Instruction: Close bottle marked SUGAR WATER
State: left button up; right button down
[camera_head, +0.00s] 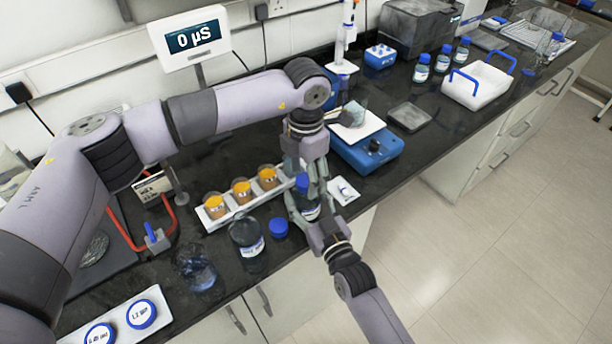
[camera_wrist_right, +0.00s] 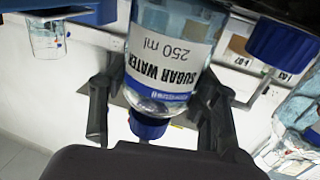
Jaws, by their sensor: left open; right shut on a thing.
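The SUGAR WATER bottle (camera_wrist_right: 165,55) is clear with a white and blue label and appears upside down in the right wrist view. A blue cap (camera_wrist_right: 150,126) sits at its mouth; I cannot tell how tight it is. My right gripper (camera_head: 312,222) is shut on the bottle's body, with its dark fingers (camera_wrist_right: 158,108) on either side in the wrist view. My left gripper (camera_head: 304,172) points down from above, open, close to the cap. In the head view the grippers hide most of the bottle (camera_head: 309,208).
Left of the held bottle are a loose blue cap (camera_head: 279,227), another labelled bottle (camera_head: 247,242), a glass vessel (camera_head: 197,270) and a white rack (camera_head: 233,219) of orange-filled jars. A blue stirrer (camera_head: 372,153) stands behind right. The counter's front edge is close to the bottle.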

pick_arm(q)
notch_tip(320, 180, up, 11)
dwell(0.3)
jog(key=shift+f, duration=0.1)
pick_arm(e)
jog(key=c, duration=0.5)
grip_release()
jog(key=v, duration=1.2)
